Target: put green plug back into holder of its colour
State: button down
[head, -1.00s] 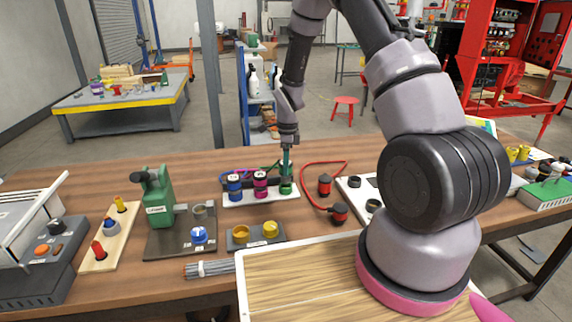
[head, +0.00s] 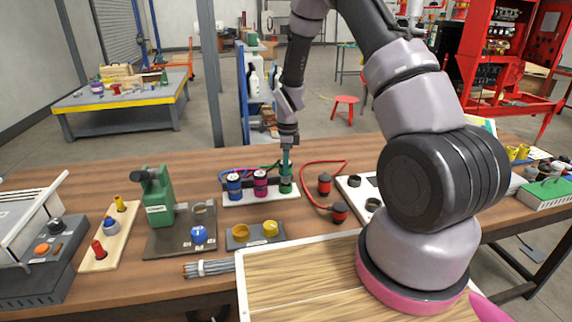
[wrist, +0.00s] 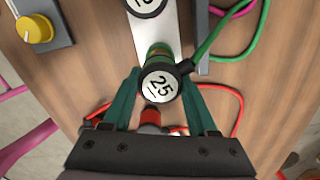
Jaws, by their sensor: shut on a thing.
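My gripper (head: 286,168) reaches down to the right end of a white holder strip (head: 262,199) on the bench. It is shut on the green plug (head: 286,186), whose round white top reads 25 in the wrist view (wrist: 158,86). The teal fingers (wrist: 160,105) stand on either side of that top. A green cable (wrist: 210,38) leaves the plug's side. A green ring with a brownish band (wrist: 160,51) shows just beyond the plug's top. The plug is at the strip's green position; its lower end is hidden, so I cannot tell how deep it sits.
A blue plug (head: 234,187) and a magenta plug (head: 260,183) stand left of it on the same strip. A grey block with yellow parts (head: 240,232) sits in front.

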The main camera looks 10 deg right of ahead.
jog(key=shift+f, duration=1.5)
jog(key=shift+c, duration=0.5)
grip_release()
notch_tip(320, 180, up, 11)
jog(key=shift+d+f, duration=0.1)
jog(key=shift+d, duration=0.05)
